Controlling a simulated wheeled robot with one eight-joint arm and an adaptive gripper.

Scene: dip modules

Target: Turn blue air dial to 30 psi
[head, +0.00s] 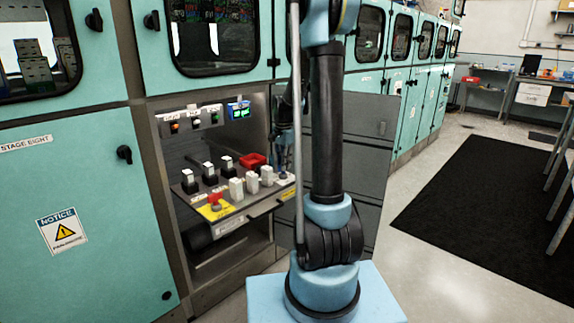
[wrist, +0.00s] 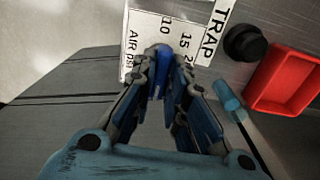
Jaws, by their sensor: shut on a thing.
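The blue air dial (wrist: 160,78) shows in the wrist view as a narrow blue knob between the fingers of my gripper (wrist: 164,62). My gripper is shut on it. Behind it is a white scale plate (wrist: 143,28) with printed numbers; 10 and 15 are readable, with part of another number beside them. The fingers hide much of the scale, and I cannot tell which value the dial points to. In the head view my arm hides the dial.
A red tray (wrist: 288,75) and a black round knob (wrist: 244,42) lie right of my gripper; the tray also shows in the head view (head: 252,161). A shelf panel holds several black and white switches and a red button (head: 215,200). Teal cabinets (head: 75,200) stand around it.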

